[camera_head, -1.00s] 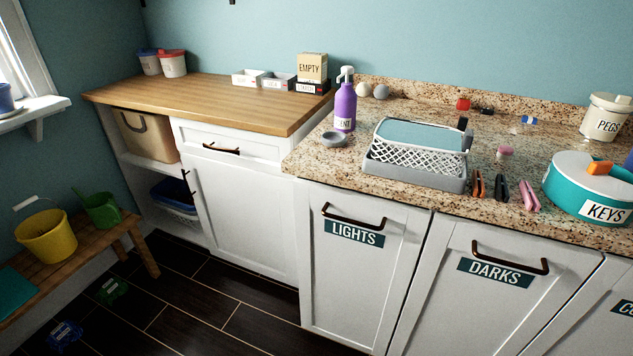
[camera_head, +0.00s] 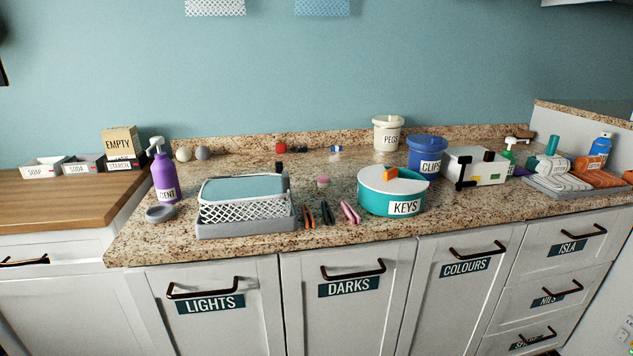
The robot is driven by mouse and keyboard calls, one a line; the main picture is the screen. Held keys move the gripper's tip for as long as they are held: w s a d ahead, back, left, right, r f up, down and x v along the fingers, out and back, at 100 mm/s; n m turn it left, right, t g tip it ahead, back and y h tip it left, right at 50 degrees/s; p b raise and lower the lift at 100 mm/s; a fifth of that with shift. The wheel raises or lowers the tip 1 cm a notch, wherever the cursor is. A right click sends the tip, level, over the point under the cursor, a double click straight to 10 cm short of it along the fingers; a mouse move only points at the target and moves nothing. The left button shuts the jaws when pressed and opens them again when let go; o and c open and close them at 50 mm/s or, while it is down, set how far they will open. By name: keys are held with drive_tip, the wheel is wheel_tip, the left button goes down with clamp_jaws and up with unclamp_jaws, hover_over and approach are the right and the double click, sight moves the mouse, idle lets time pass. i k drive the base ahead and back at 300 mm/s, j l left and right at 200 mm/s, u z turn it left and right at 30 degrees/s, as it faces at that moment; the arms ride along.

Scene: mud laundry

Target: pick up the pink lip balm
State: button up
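A small, low pink object (camera_head: 323,181), round-looking and likely the pink lip balm, sits on the speckled granite counter (camera_head: 330,233). It is behind the row of pegs or clips and left of the teal KEYS tin (camera_head: 377,199). Nothing touches it or covers it in this view. A longer pink peg-like item (camera_head: 350,212) lies in front of it, beside a black one (camera_head: 327,213) and an orange-and-black one (camera_head: 309,216). My gripper is not in view.
A white mesh basket (camera_head: 245,211) on a grey tray stands to the left, with a purple bottle (camera_head: 164,180) beyond. A blue CLIPS tub (camera_head: 427,153) and cream PEGS pot (camera_head: 388,133) stand to the right. Cabinet handles jut out below the counter edge.

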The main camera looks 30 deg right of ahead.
sight(323, 181)
drive_tip(key=i+j+z, duration=0.1)
drive_tip(key=i+j, duration=0.25)
drive_tip(key=i, duration=0.2)
drive_tip(key=i+j+z, duration=0.1)
drive_tip(key=i+j, duration=0.25)
drive_tip(key=i, duration=0.15)
